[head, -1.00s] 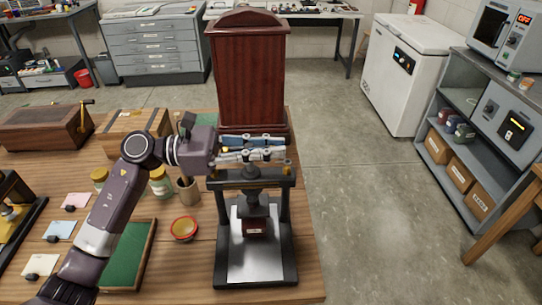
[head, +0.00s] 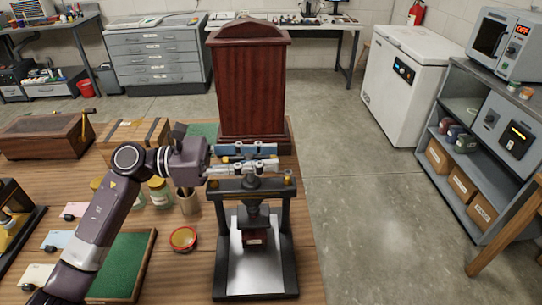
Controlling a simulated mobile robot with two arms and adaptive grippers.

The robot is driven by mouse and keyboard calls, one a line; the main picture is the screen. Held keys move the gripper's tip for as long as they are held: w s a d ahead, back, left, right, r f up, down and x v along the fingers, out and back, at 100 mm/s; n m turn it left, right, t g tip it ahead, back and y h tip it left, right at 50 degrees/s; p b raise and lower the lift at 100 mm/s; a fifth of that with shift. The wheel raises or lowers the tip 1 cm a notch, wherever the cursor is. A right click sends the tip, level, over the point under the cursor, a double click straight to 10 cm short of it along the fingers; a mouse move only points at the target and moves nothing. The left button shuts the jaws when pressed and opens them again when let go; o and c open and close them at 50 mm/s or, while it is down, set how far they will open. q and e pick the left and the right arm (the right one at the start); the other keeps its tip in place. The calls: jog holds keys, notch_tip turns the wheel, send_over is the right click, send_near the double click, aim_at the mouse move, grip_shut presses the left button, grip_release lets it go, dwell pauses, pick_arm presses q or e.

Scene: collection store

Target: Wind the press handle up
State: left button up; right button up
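The black press (head: 220,262) stands upright near the right edge of the wooden table. Its screw runs down through the crossbar (head: 238,187) to a dark pressing plate (head: 257,219). A small dark red block (head: 255,238) sits under that plate on the bright press bed. A brass knob (head: 288,176) shows at the right above the crossbar. My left gripper (head: 272,158) reaches in from the left over the press top, fingers apart. It hides most of the handle, so contact with the handle cannot be made out. My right gripper is not in view.
A tall dark red wooden case (head: 247,85) stands close behind the press. Jars (head: 160,194), a brush cup (head: 187,201), a red-rimmed bowl (head: 183,238) and a green-topped board (head: 122,264) lie to its left. Open floor (head: 385,220) is to the right.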

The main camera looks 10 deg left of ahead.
pick_arm(q)
jog(key=v, duration=1)
jog(key=shift+s+a, duration=0.1)
jog(key=shift+a, duration=0.1)
